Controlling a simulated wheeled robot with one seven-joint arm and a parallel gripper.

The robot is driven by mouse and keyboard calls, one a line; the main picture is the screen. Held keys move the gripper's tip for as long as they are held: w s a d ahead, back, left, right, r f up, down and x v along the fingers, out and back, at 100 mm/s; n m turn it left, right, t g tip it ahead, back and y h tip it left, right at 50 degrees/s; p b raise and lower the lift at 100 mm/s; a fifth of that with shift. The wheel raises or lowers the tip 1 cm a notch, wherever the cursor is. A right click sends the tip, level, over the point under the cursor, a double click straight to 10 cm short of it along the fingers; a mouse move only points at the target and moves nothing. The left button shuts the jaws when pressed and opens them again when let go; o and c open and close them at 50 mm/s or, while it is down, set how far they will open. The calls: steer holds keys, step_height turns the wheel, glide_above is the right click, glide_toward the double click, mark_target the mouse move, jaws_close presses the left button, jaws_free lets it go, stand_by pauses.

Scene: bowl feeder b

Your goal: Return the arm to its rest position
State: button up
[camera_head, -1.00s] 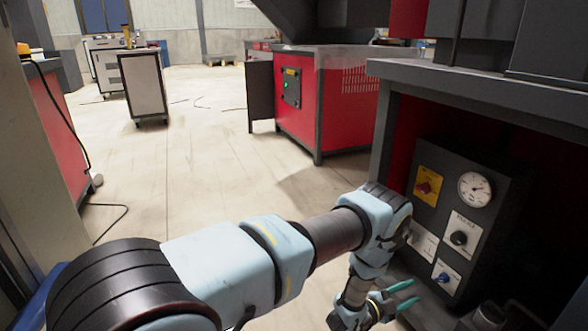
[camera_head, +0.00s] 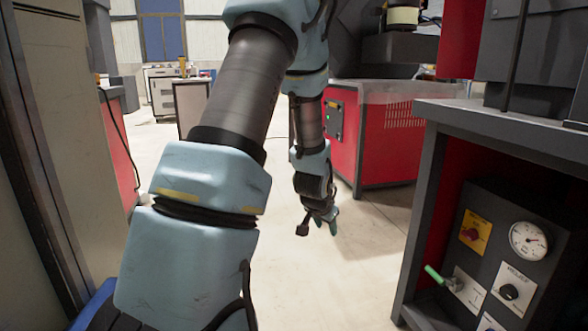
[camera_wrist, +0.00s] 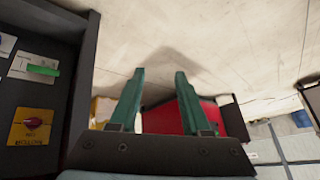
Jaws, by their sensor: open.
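My arm rises through the middle of the head view and folds over, with my gripper (camera_head: 322,222) hanging at its lower end above the bare floor. In the wrist view, my gripper (camera_wrist: 152,100) has two green fingers held apart with nothing between them. It is clear of the control panel (camera_head: 497,250), which stands to the right in the head view. The fingers are small and partly hidden by the wrist in the head view.
The panel has a green handle (camera_head: 440,278), a yellow plate with a red knob (camera_head: 474,231) and a gauge (camera_head: 528,240). A red machine (camera_head: 385,140) stands behind my arm. A grey bench (camera_head: 500,118) is at right, and a pale wall (camera_head: 60,150) close at left. The floor between is free.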

steer(key=s+a+r+n+g+y, duration=0.15)
steer(key=s+a+r+n, duration=0.3)
steer(key=s+a, duration=0.45)
steer(key=s+a+r+n+g+y, duration=0.1)
steer(key=s+a+r+n+g, duration=0.2)
steer(key=s+a+r, duration=0.5)
step_height(320, 180, up, 35)
steer(key=s+d+p, duration=0.1)
steer(key=s+p, duration=0.1)
steer(key=p, duration=3.6)
steer(key=shift+d+f+m+p, duration=0.2)
steer(key=shift+d+m+p, duration=0.1)
steer(key=shift+m, duration=0.05)
